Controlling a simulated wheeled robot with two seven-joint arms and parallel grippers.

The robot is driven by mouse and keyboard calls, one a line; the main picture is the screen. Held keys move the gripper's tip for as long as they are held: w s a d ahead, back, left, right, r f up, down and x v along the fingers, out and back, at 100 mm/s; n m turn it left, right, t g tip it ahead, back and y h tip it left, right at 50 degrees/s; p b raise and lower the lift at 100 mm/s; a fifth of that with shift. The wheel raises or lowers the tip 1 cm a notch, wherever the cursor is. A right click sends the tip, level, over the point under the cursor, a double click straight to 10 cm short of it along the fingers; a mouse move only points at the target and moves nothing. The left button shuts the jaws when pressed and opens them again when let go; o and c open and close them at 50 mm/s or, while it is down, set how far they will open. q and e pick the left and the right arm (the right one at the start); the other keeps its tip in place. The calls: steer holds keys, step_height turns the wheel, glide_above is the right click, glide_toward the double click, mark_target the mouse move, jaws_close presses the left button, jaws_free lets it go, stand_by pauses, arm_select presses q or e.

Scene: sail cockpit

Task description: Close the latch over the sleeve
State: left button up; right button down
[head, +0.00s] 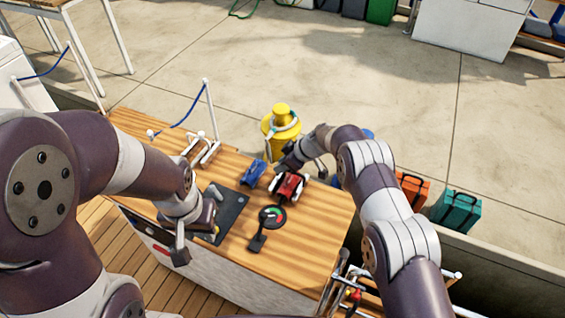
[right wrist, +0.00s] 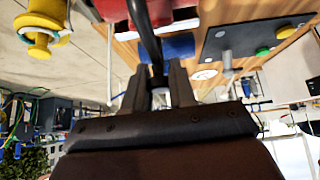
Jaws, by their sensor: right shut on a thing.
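A red device (head: 289,186) with white parts at its sides sits on the wooden table. It also shows at the top of the right wrist view (right wrist: 118,8). A dark curved lever (right wrist: 146,35) runs from beside it down between my right fingers. My right gripper (right wrist: 158,82) is shut on this lever; in the head view it (head: 287,163) is at the far side of the red device, its tips hard to see. I cannot tell which part is the latch or the sleeve. My left gripper (head: 196,232) is over the near edge of the dark panel; its jaw opening is unclear.
A blue block (head: 252,174) lies left of the red device. A round gauge (head: 272,216) stands in front of it. The dark panel (head: 232,211) has buttons and a knob. A yellow bollard (head: 282,130) stands beyond the table. The table's front right (head: 315,240) is clear.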

steer(key=shift+a+f, duration=0.1)
steer(key=shift+f, duration=0.05)
stand_by(0.3)
steer(key=c, duration=1)
jaws_free()
steer(key=p+v, duration=0.1)
steer(key=v, duration=1.1)
steer(key=shift+d+r, duration=0.2)
steer(key=shift+r, duration=0.05)
